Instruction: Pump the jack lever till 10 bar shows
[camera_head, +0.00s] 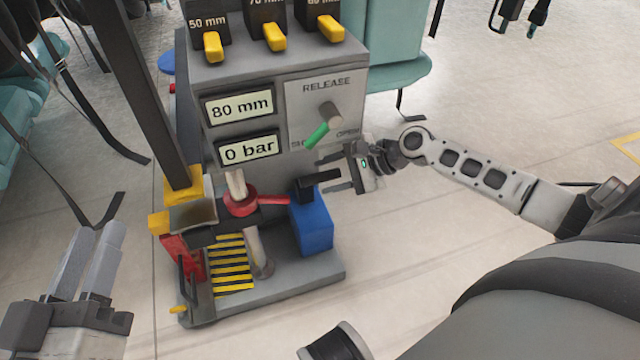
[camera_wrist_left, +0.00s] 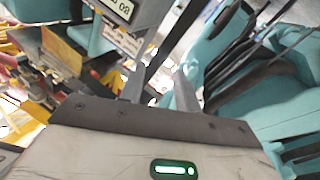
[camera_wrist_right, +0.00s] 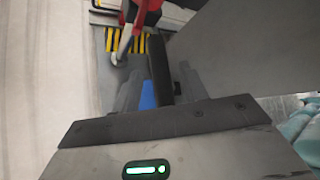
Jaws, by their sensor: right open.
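The black jack lever (camera_head: 318,180) sticks out to the right above the blue pump block (camera_head: 313,226) on the grey stand. My right gripper (camera_head: 328,171) is open, its fingers on either side of the lever's end. In the right wrist view the lever (camera_wrist_right: 160,70) runs between the fingers (camera_wrist_right: 150,90); contact cannot be told. The pressure display (camera_head: 248,149) reads 0 bar. The green-tipped release handle (camera_head: 317,136) points down-left, towards the partly hidden left label. My left gripper (camera_head: 88,258) is open and empty, left of the stand.
An upper display (camera_head: 239,107) reads 80 mm. Yellow-tabbed blocks (camera_head: 273,37) stand on top of the stand. A dark post (camera_head: 140,90) rises at its left. A red ring-shaped part (camera_head: 241,205) sits left of the lever. Teal seats (camera_head: 396,45) stand behind; floor at right is clear.

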